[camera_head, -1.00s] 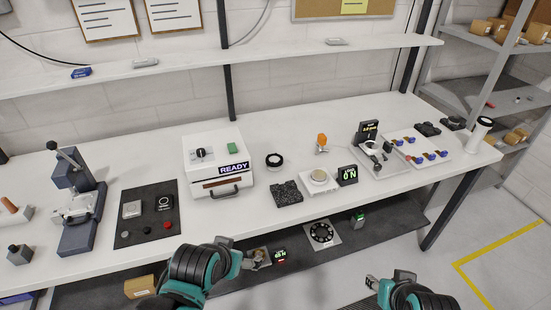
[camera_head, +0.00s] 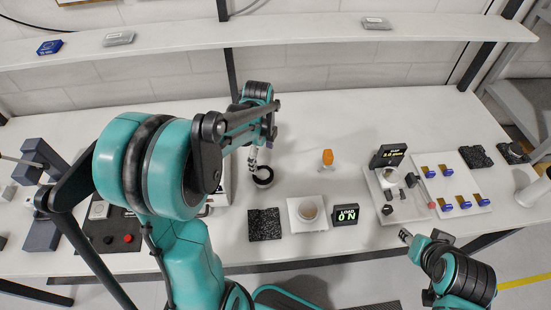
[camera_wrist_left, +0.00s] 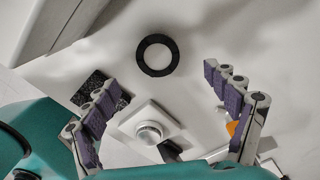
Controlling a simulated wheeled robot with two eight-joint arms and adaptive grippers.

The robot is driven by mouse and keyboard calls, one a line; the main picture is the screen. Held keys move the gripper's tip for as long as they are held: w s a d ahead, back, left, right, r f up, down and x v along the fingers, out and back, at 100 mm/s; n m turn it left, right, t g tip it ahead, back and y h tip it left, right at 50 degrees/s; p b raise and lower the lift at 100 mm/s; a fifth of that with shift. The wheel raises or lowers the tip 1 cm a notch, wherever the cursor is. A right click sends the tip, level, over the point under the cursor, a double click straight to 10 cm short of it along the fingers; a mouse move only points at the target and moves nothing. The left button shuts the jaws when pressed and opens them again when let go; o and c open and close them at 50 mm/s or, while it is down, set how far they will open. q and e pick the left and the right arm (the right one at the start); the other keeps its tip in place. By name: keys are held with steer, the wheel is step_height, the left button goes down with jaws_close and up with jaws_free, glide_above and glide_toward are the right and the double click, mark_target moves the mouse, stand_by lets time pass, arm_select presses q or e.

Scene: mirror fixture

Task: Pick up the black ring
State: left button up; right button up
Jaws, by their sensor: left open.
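The black ring (camera_head: 264,182) lies on the white bench, right of the white box, in the head view. It shows whole in the left wrist view (camera_wrist_left: 142,60), flat on the bench. My left gripper (camera_head: 255,157) reaches over the bench, right by the ring in the head view. In the left wrist view its two fingers (camera_wrist_left: 160,80) are wide apart with nothing between them. The ring appears beyond the fingertips, apart from them. My right gripper (camera_head: 406,238) is near the bench's front edge; whether its jaws are open is unclear.
A black textured pad (camera_head: 265,225), a white plate with a round metal piece (camera_head: 296,222) and a small display (camera_head: 345,215) stand in front of the ring. An orange-topped item (camera_head: 327,158) is to its right. My arm largely hides the white box (camera_head: 226,186).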

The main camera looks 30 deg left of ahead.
mark_target(264, 175)
arm_select(q)
steer(key=f+b, duration=0.1)
steer(key=f, duration=0.2)
steer(key=f+b, duration=0.1)
steer(key=f, duration=0.3)
steer(key=shift+s+d+f, duration=0.2)
steer(key=shift+f, duration=0.1)
steer(key=c, duration=1.2)
